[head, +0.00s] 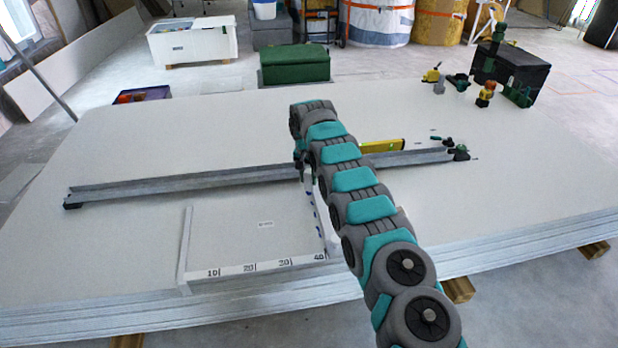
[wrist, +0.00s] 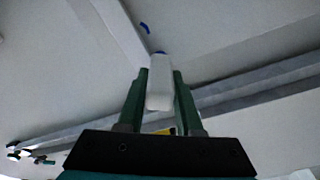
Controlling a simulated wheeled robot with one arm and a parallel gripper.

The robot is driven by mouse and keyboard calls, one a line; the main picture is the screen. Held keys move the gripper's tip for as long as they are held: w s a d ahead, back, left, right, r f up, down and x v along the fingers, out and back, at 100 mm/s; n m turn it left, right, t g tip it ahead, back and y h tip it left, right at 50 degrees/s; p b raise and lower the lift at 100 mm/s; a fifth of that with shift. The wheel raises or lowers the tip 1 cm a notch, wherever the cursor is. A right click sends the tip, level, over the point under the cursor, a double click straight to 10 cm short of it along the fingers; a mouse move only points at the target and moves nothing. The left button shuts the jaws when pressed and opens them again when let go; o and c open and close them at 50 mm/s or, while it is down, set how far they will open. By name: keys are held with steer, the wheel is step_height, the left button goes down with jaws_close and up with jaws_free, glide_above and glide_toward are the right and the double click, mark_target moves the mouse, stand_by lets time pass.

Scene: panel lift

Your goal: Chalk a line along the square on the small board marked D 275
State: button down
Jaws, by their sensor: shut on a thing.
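My gripper (wrist: 161,76) is shut on a white block with a blue tip (wrist: 159,90), apparently the chalk. In the head view my arm mostly hides the gripper, near the far right corner of the small board (head: 232,240). The board's label is too small to read. A scale strip (head: 265,267) along its near edge reads 10 to 40. A long grey metal straightedge (head: 180,187), perhaps the square, lies across behind the board; it also shows in the wrist view (wrist: 255,85). Short blue marks show near a pale strip at the board's right; one shows in the wrist view (wrist: 145,28). I cannot tell whether the chalk touches the surface.
Large pale panels (head: 110,150) are stacked underneath. A yellow level (head: 381,146) lies behind the straightedge, right of my arm. Small tools and a black box (head: 510,72) stand at the far right. A green box (head: 295,65) and a white bin (head: 193,42) stand beyond.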

steer(key=shift+r, duration=0.15)
steer(key=shift+r+p, duration=1.1)
steer(key=shift+r, duration=2.25)
